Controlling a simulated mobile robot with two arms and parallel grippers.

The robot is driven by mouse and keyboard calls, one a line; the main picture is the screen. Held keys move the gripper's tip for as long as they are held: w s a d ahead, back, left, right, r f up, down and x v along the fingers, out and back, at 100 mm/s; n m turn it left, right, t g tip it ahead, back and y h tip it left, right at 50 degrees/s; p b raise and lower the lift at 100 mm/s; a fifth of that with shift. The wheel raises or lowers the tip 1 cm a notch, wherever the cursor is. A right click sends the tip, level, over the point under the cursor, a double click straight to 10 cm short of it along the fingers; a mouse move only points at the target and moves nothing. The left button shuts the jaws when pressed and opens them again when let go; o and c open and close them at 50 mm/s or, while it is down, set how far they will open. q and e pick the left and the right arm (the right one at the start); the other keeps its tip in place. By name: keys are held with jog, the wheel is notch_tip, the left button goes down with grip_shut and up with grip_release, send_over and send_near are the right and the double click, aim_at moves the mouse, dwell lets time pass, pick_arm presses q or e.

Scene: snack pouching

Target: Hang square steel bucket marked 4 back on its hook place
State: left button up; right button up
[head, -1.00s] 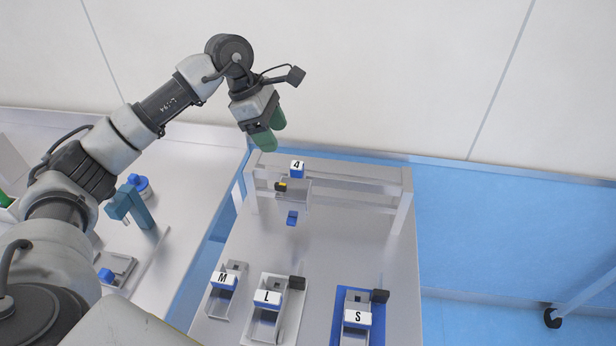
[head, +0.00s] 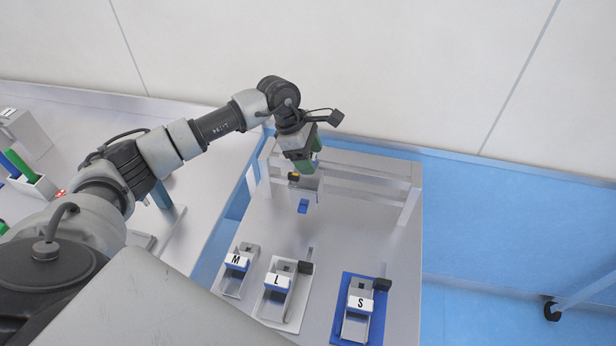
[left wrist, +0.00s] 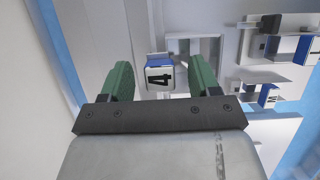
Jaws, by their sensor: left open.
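The block marked 4 (left wrist: 160,76), blue on top with a white face, shows between my fingers in the left wrist view. My left gripper (head: 303,165), with green fingers, is open over the rail at the bucket's top. In the left wrist view its fingers (left wrist: 160,82) stand on either side of the block; contact cannot be told. My right gripper is out of view.
The steel rack (head: 372,176) stands at the back of the steel table (head: 330,228). Units marked M (head: 236,262), L (head: 277,282) and S (head: 361,304) stand at the front. A black and yellow part (head: 293,177) sits beside the bucket. The table's middle is clear.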

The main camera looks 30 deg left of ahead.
pick_arm(q)
jog(key=shift+f, duration=0.2)
grip_shut()
jog(key=shift+w+r, duration=0.1)
dwell(0.4)
